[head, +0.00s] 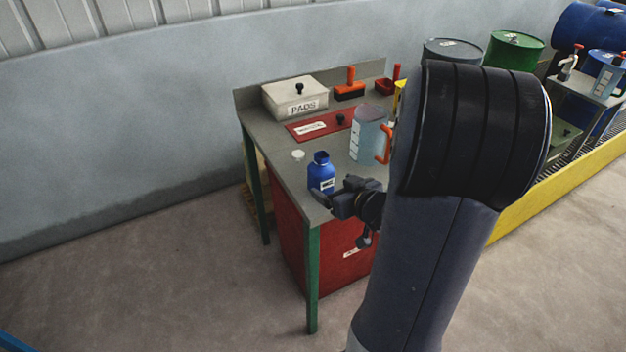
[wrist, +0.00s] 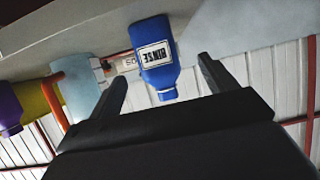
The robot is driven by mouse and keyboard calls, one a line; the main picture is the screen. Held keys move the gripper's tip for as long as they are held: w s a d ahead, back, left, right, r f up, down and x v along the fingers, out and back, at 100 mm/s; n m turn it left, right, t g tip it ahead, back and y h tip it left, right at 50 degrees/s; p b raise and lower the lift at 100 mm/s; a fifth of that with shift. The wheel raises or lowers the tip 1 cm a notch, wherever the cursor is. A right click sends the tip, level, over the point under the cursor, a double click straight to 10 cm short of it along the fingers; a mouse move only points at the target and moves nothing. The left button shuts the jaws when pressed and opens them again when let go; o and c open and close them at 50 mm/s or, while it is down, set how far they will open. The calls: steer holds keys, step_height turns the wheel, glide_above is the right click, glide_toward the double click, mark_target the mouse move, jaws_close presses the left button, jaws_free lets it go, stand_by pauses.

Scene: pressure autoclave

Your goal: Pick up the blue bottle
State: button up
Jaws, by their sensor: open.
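The blue bottle (head: 321,174) stands upright near the front left corner of the grey bench top (head: 285,151). It has a white label, and its mouth looks uncapped. My gripper (head: 325,198) is right at the bottle, on its near side in the head view, and partly covers its lower part. In the wrist view the bottle (wrist: 156,55) appears upside down, its label reading RINSE, between and beyond the two open fingers of my gripper (wrist: 163,82). I see gaps on both sides of it and no contact there.
A small white cap (head: 298,155) lies behind the bottle. A clear jug (head: 366,135) with an orange handle stands to its right. Further back are a white PADS box (head: 293,97), a red mat (head: 312,128) and an orange-handled brush (head: 350,88). Drums stand beyond the bench.

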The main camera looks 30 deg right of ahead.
mark_target(321, 175)
steer(key=x, duration=0.5)
steer(key=b+x, duration=0.1)
steer(key=x, duration=0.2)
steer(key=shift+w+d+r, duration=0.2)
steer(key=shift+r, duration=0.1)
steer(key=c, duration=1.3)
steer(key=shift+o, duration=0.2)
